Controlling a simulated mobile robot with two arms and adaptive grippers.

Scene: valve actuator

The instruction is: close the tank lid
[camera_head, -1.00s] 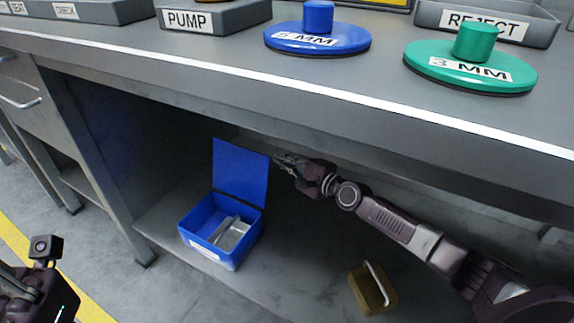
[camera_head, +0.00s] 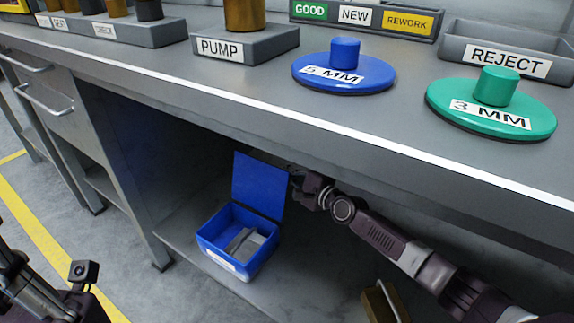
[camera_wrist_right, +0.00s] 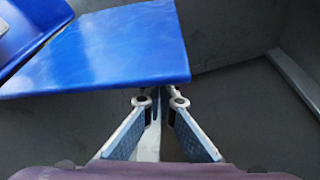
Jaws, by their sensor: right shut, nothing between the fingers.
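The blue tank (camera_head: 228,258) sits on the shelf under the bench, its lid (camera_head: 257,184) standing open and upright at the back. Inside the tank is a grey metallic object (camera_head: 243,242). My right gripper (camera_head: 294,178) is at the lid's right edge, its fingertips partly hidden there. In the right wrist view, the lid (camera_wrist_right: 110,50) spans the upper left. The right gripper (camera_wrist_right: 160,97) is shut and empty, its tips at the lid's near edge; contact cannot be told. My left arm shows at the lower left of the head view, without its fingers.
A brown block with a handle (camera_head: 384,303) stands on the shelf at the lower right. The bench top (camera_head: 250,90) overhangs the shelf and holds a blue 5 MM disc (camera_head: 343,77), a green 3 MM disc (camera_head: 492,106) and labelled trays.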

